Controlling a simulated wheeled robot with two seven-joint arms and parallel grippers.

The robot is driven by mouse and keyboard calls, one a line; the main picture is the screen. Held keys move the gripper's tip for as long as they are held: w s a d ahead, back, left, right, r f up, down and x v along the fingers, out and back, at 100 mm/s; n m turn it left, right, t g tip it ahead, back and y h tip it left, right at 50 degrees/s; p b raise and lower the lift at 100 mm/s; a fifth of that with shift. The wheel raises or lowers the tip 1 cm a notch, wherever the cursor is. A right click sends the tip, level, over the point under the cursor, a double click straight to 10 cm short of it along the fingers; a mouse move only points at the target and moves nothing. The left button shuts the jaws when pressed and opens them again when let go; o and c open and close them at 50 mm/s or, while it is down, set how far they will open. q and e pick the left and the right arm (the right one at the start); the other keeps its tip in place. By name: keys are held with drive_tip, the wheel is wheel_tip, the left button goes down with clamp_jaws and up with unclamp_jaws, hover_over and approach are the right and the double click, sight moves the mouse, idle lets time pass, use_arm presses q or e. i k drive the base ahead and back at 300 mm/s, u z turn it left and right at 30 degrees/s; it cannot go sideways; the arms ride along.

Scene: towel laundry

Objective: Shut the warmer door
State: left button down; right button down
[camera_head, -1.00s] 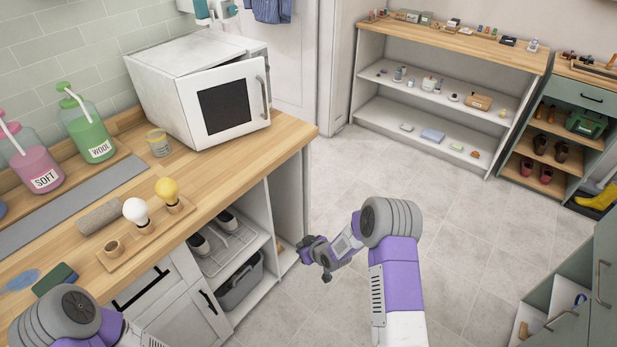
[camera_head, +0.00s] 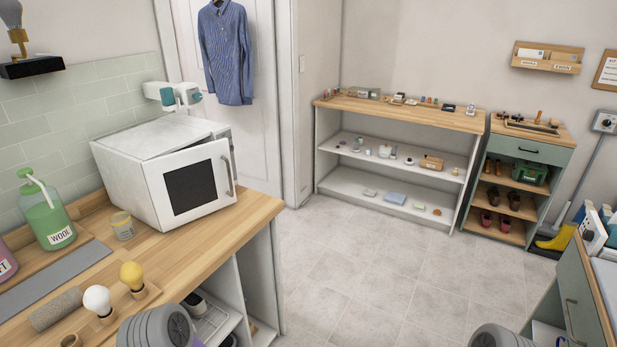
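The warmer (camera_head: 133,180) is a white box on the wooden counter at the left of the head view. Its door (camera_head: 190,185) has a dark window and a grey vertical handle (camera_head: 229,171) at its right edge. The door stands ajar, with a gap between it and the body along the top right. Neither gripper is in view. Only rounded grey arm parts of mine show at the bottom edge, one left of centre and one at the right.
A teal-and-white device (camera_head: 178,95) is behind the warmer. The tiled floor (camera_head: 370,270) is clear. A white shelf (camera_head: 390,185) stands at the back.

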sight(185, 186)
drive_tip(key=z, duration=0.3)
drive_tip(key=i, duration=0.8)
drive_tip(key=u, duration=1.65)
